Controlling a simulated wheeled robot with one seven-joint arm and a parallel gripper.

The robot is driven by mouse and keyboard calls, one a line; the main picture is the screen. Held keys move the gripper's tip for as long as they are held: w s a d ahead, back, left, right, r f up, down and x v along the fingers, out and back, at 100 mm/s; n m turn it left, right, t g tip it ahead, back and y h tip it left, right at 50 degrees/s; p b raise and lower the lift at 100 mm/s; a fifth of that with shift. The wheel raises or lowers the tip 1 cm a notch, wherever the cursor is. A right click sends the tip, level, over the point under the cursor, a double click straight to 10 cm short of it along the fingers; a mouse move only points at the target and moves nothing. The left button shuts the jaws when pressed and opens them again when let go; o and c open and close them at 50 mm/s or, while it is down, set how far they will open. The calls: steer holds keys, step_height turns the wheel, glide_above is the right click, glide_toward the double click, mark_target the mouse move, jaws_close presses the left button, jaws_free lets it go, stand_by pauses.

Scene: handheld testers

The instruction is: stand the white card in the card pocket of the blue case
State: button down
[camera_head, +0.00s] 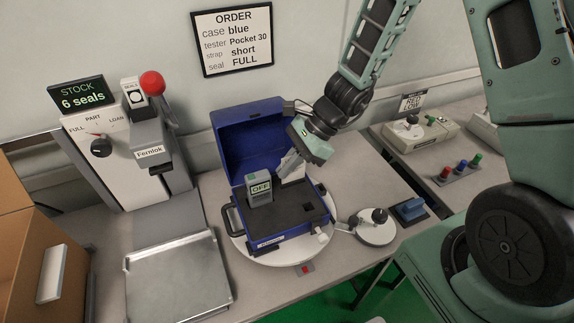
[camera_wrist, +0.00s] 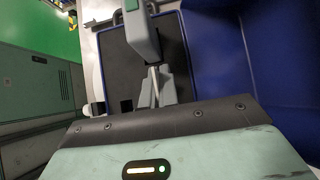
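The blue case (camera_head: 273,241) stands open on a round white turntable, lid up at the back; it also shows in the wrist view (camera_wrist: 205,60). A grey-green tester (camera_head: 259,189) reading OFF stands upright in its dark foam insert. The tester's top shows in the wrist view (camera_wrist: 140,35). My gripper (camera_head: 287,166) is over the case, just behind and right of the tester. Its fingers (camera_wrist: 155,88) are close together on a thin pale edge, seemingly the white card (camera_head: 295,173). The fingers partly hide the card, and I cannot tell whether its lower edge touches the insert. The card pocket is not clearly seen.
A small round fixture (camera_head: 376,227) stands right of the turntable, with a blue block (camera_head: 410,209) beyond. The seal press (camera_head: 140,150) and metal tray (camera_head: 178,277) are at left, near a cardboard box (camera_head: 40,250). The raised lid (camera_head: 249,135) stands close to my gripper.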

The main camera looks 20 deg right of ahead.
mark_target(282, 184)
steer(key=shift+f+b, duration=1.9)
steer(key=shift+f, duration=0.15)
steer(key=c, duration=1.6)
jaws_free()
steer(key=shift+r, duration=0.1)
steer(key=p+v, duration=0.1)
steer(key=v, duration=1.6)
steer(key=shift+d+p, duration=0.2)
steer(key=shift+p, duration=0.2)
steer(key=shift+r, duration=0.1)
steer(key=s+a+r+n+h, duration=0.1)
steer(key=s+a+n+h, duration=0.2)
steer(key=s+a+n, duration=0.5)
steer(key=s+a+r+n+h, duration=0.2)
steer(key=s+a+n+h, duration=0.2)
steer(key=s+a+n, duration=0.3)
steer(key=s+n, duration=0.5)
steer(key=n, duration=0.5)
steer(key=shift+a+r+n, duration=0.2)
steer(key=shift+a+n, duration=0.2)
